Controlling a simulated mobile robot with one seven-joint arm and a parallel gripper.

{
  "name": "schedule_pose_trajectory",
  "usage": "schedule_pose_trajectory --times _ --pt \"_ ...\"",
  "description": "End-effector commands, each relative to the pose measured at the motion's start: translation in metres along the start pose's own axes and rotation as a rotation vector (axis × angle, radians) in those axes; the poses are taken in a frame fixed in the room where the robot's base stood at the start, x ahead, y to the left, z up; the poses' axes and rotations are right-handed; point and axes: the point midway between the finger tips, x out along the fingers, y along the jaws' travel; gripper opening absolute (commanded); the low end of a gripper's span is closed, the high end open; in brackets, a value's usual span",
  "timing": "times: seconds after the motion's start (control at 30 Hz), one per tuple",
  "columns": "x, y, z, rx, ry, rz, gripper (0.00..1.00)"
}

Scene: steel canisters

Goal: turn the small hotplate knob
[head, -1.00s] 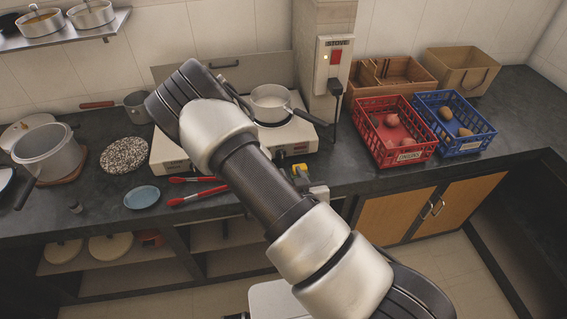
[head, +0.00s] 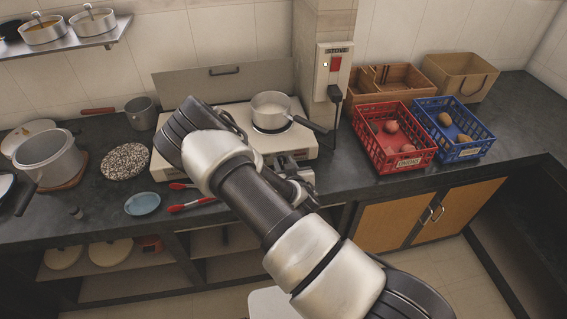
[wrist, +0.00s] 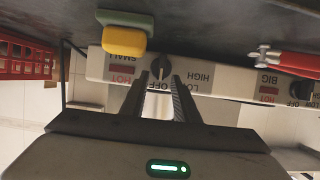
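The small hotplate knob (wrist: 160,66) is a dark round knob on the pale front panel (wrist: 215,76), next to the upside-down "SMALL" and "OFF" labels in the wrist view. My gripper (wrist: 158,79) is open, its two dark fingers on either side of the knob's lower part in the picture. A gap seems to show between fingers and knob; I cannot tell whether either touches. The big knob (wrist: 302,90) is at the right. In the head view the white hotplate (head: 165,165) stands on the counter; my arm hides its knobs.
A yellow and green sponge (wrist: 125,35) lies close to the small knob. Red-handled tongs (wrist: 292,64) lie by the big knob. A saucepan (head: 270,106) sits on the right burner, its handle pointing right. A red crate (head: 378,158) stands to the right.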

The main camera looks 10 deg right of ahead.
Motion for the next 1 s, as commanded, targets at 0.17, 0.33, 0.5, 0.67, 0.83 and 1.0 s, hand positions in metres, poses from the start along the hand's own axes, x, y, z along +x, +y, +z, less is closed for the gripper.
schedule_pose_trajectory --times 0.17,0.33,0.5,0.67,0.83,1.0 --pt "0.0 0.0 0.0 0.0 0.0 0.0 0.06" --pt "0.0 0.0 0.0 0.0 0.0 0.0 0.0" --pt "0.0 -0.001 0.001 -0.013 0.001 0.005 0.0" --pt "0.001 -0.003 0.002 -0.063 0.001 0.025 0.0" --pt "0.002 -0.007 0.004 -0.162 0.002 0.066 0.0" --pt "0.002 -0.012 0.006 -0.301 0.003 0.123 0.0"
